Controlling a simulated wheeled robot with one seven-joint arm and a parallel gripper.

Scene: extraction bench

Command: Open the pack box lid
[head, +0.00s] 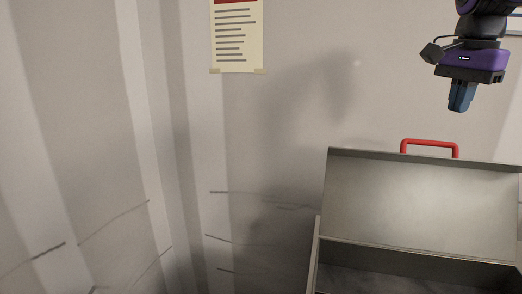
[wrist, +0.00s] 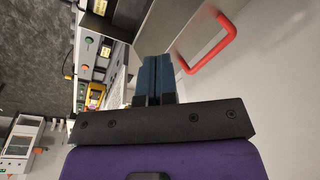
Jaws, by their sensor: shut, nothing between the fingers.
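The pack box (head: 313,255) is a grey metal box at the lower right of the head view. Its lid (head: 420,200) stands raised and leans back, with the inside face showing. A red handle (head: 430,143) sticks up past the lid's top edge; it also shows in the wrist view (wrist: 212,45). My gripper (head: 460,108) is above and a little right of the handle, apart from it. Its blue fingers (wrist: 154,58) are together and empty, pointing down. The box's interior shows only in part; its lower front is cut off by the frame.
A pale wall with a taped notice (head: 237,38) stands behind and left of the box. In the wrist view, a bench front with buttons (wrist: 88,42) and a white machine (wrist: 22,140) lie to the left. The air around my gripper is clear.

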